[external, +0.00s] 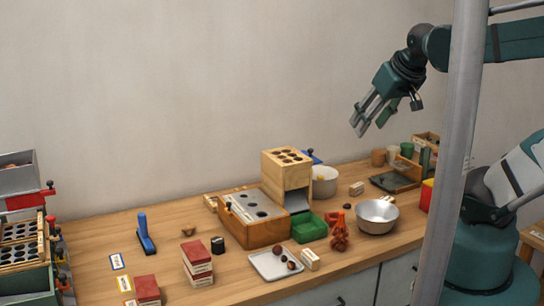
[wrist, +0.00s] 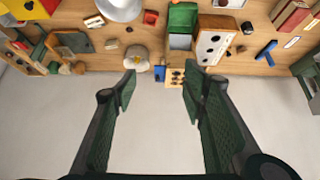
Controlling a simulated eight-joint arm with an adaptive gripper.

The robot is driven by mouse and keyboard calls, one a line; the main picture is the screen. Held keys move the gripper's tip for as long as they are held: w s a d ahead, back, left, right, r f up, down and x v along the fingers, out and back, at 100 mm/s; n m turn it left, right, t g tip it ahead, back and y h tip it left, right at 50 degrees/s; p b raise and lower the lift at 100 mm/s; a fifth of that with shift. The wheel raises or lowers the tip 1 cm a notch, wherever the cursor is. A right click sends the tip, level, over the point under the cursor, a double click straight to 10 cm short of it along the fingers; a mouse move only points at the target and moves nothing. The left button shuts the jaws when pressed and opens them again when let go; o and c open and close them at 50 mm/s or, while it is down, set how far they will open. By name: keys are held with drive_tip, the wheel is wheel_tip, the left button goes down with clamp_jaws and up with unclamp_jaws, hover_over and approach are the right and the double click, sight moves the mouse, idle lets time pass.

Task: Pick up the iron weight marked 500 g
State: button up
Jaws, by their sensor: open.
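A small black block (external: 218,245), which looks like an iron weight, stands on the wooden table left of the long wooden box with holes. A dark thing that looks like it also shows in the wrist view (wrist: 247,28). Its marking is too small to read, so I cannot tell whether it says 500 g. My gripper (external: 368,126) is open and empty, high above the back of the table and well to the right of the black block. In the wrist view the gripper (wrist: 160,86) has its two fingers wide apart with nothing between them.
The wooden box (external: 262,232) and a taller wooden tower (external: 287,178) stand mid-table. Red packets (external: 197,262) and a blue-handled tool (external: 146,234) flank the black block. A green bin (external: 308,227), white tray (external: 265,272) and metal pan (external: 377,217) lie to the right.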

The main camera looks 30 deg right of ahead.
drive_tip(key=shift+w+a, duration=0.1)
drive_tip(key=n+g+b, duration=0.6)
drive_tip(key=n+g, duration=0.1)
drive_tip(key=n, duration=1.3)
hover_over(218, 240)
drive_tip(key=f, duration=3)
drive_tip(key=shift+d, duration=0.25)
drive_tip(key=shift+a+f, duration=0.35)
drive_tip(key=shift+f, duration=0.1)
drive_tip(key=shift+f, duration=0.1)
drive_tip(key=shift+f+b, duration=0.35)
drive_tip(key=shift+f, duration=0.85)
